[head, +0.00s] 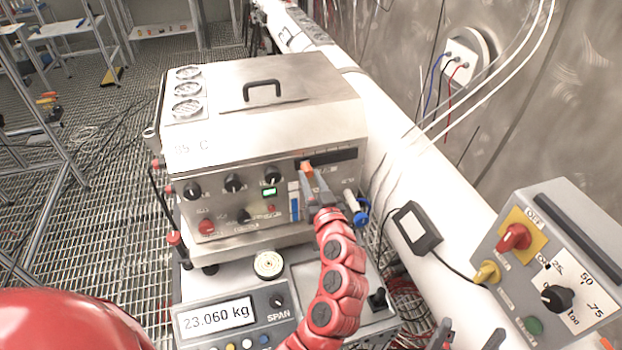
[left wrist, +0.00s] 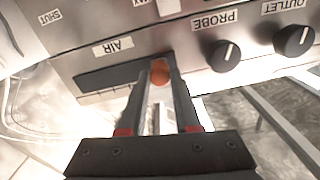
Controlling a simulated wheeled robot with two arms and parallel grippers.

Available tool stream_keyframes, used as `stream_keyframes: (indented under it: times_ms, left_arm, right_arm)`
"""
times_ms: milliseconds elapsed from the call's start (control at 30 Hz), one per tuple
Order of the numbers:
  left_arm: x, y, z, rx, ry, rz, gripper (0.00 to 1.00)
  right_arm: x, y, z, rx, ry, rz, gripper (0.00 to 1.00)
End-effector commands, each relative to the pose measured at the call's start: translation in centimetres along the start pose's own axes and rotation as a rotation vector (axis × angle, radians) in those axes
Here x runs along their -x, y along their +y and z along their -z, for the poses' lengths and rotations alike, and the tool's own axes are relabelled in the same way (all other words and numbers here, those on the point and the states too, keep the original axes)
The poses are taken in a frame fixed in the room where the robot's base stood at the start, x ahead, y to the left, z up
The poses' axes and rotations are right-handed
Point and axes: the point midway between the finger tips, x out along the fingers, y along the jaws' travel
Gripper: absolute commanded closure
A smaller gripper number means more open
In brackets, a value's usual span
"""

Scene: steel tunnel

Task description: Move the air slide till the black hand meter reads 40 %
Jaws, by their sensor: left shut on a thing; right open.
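The air slide's orange knob (head: 307,168) sits at the left end of the dark slot (head: 338,157) on the front of the steel machine. My left gripper (head: 311,180) is shut on it. A black-framed box with a white face (head: 412,226), possibly the hand meter, rests on the white pipe; I cannot read any value. The tips of my right gripper (head: 468,335) show open and empty at the lower edge.
A scale (head: 215,318) reading 23.060 kg stands below the machine (head: 240,120). Black knobs and a small green display (head: 269,191) lie left of the slide. A grey control box (head: 560,270) with a red switch stands at right. Cables run over the pipe.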

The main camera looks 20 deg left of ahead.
Motion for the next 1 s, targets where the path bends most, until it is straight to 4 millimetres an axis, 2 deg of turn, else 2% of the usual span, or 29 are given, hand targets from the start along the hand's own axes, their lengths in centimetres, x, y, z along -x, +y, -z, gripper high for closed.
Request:
stream_keyframes:
  times_ms: [267,600,900,933,1000]
  left_arm:
    - [0.0,0.2,-0.1,0.0,0.0,-0.001,1.0]
    - [0.0,3.8,0.1,0.001,0.004,-0.002,1.0]
    - [0.1,4.0,0.6,-0.001,-0.001,-0.001,1.0]
    - [0.1,4.0,0.6,-0.001,-0.001,-0.001,0.67]
    - [0.0,4.0,0.6,-0.001,-0.001,-0.001,0.55]
  right_arm:
    - [0.3,0.0,-0.1,0.0,0.0,0.0,0.19]
    - [4.7,-0.2,-0.8,0.0,0.0,0.0,0.19]
    - [4.5,-0.2,-0.8,0.0,0.0,0.0,0.19]
    - [4.5,-0.2,-0.8,0.0,0.0,0.0,0.19]
    - [4.5,-0.2,-0.8,0.0,0.0,0.0,0.19]
